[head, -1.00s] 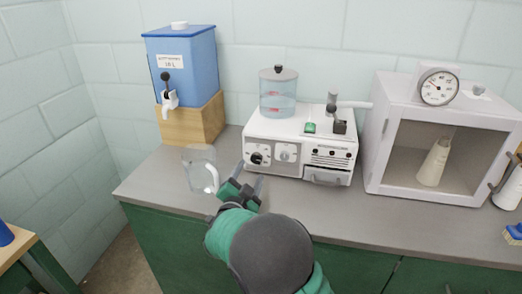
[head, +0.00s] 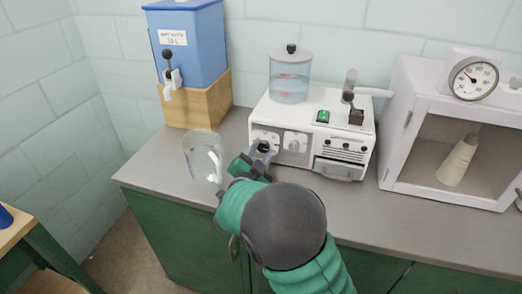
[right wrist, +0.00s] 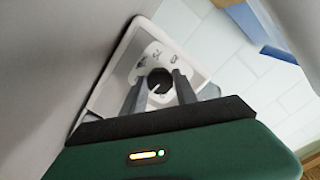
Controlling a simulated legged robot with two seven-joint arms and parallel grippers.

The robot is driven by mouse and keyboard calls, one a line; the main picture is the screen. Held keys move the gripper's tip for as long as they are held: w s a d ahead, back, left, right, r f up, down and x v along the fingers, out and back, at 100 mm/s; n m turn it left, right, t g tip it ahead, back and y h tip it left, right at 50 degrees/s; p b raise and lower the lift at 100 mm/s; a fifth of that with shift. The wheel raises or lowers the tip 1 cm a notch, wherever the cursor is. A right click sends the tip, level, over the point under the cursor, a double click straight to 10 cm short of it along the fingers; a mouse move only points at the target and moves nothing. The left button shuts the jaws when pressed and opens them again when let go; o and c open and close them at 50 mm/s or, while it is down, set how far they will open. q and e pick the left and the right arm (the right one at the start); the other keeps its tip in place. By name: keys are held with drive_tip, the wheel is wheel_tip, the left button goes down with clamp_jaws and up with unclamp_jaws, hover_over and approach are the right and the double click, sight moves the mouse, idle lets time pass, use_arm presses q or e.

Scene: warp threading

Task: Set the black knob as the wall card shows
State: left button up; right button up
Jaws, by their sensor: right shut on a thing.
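The black knob (right wrist: 159,81) sits on a white dial plate with small printed marks in the right wrist view. It has a pale pointer line. My right gripper (right wrist: 160,88) is shut on the knob, with one finger at each side of it. In the head view the right gripper (head: 256,156) is at the left part of the white machine's front (head: 305,153), and its fingers cover much of the knob. The wall card does not show in these frames. My left gripper is not in view.
A clear glass jug (head: 204,160) stands just left of my right gripper. A second, white knob (head: 295,141) is right of the black one. A blue tank (head: 187,45) on a wooden block (head: 197,100) and a white cabinet (head: 395,140) flank the machine.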

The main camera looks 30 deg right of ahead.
drive_tip(key=shift+d, duration=0.3)
drive_tip(key=shift+c, duration=1.1)
clamp_jaws()
drive_tip(key=shift+a, duration=0.2)
drive_tip(key=shift+r+n+p, duration=0.2)
drive_tip(key=shift+n+p, duration=0.2)
drive_tip(key=shift+p, duration=0.4)
drive_tip(key=shift+f, duration=0.25)
drive_tip(key=o, duration=1.1)
unclamp_jaws()
drive_tip(key=shift+c, duration=0.2)
